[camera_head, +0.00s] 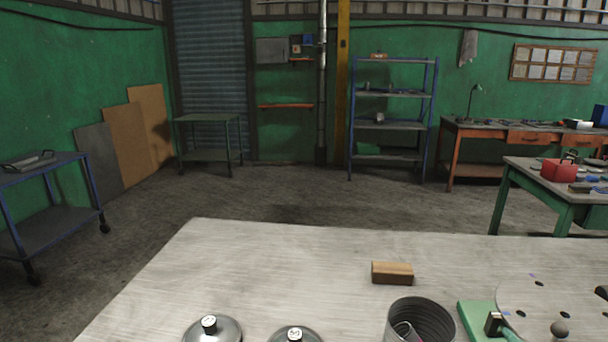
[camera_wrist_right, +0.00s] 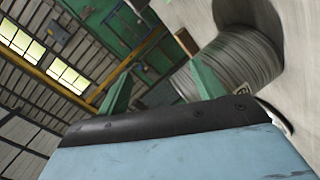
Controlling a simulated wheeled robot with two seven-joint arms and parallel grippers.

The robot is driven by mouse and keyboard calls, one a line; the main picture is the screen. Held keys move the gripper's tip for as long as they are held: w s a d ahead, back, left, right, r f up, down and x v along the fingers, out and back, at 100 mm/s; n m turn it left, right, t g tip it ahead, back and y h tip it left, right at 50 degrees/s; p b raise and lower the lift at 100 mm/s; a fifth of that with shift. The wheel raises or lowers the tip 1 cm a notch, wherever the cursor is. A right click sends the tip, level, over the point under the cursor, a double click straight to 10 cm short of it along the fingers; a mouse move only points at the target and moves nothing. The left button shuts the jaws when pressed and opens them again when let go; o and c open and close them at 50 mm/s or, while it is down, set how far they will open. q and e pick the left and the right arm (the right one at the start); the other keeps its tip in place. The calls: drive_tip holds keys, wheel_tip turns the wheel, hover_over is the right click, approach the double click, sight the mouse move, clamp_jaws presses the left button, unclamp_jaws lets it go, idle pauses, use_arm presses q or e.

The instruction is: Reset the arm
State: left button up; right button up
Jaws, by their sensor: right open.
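My right gripper (camera_wrist_right: 160,88) shows in the right wrist view as two green fingers, wide apart, with no object seen held between them. My right arm is not clearly visible in the head view. My left gripper is in neither view. The wrist view is strongly tilted. A grey ribbed round thing (camera_wrist_right: 235,62) shows beyond the right-hand finger; I cannot tell whether they touch.
The pale bench top (camera_head: 270,255) holds a wooden block (camera_head: 392,273), a dark open can (camera_head: 430,315), two lidded round metal things (camera_head: 213,330) and a pale disc with holes (camera_head: 545,295) above a green base (camera_head: 470,315). The bench's left and back areas are clear.

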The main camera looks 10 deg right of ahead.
drive_tip(key=s+a+f+m+g+y, duration=0.2)
drive_tip(key=s+a+f+m+g, duration=0.2)
drive_tip(key=s+a+f+g, duration=0.3)
drive_tip(key=s+a+f+m+g+y, duration=0.3)
drive_tip(key=s+a+f+g, duration=0.15)
drive_tip(key=s+a, duration=0.45)
drive_tip(key=s+d+f, duration=0.1)
drive_tip(key=s+f, duration=0.2)
drive_tip(key=f, duration=2.4)
drive_tip(key=s+d+f+g, duration=0.2)
drive_tip(key=s+d+f, duration=0.1)
drive_tip(key=s+f, duration=1)
drive_tip(key=s, duration=0.2)
drive_tip(key=shift+s+f+h, duration=0.35)
drive_tip(key=shift+s+h, duration=0.05)
drive_tip(key=shift+d, duration=0.1)
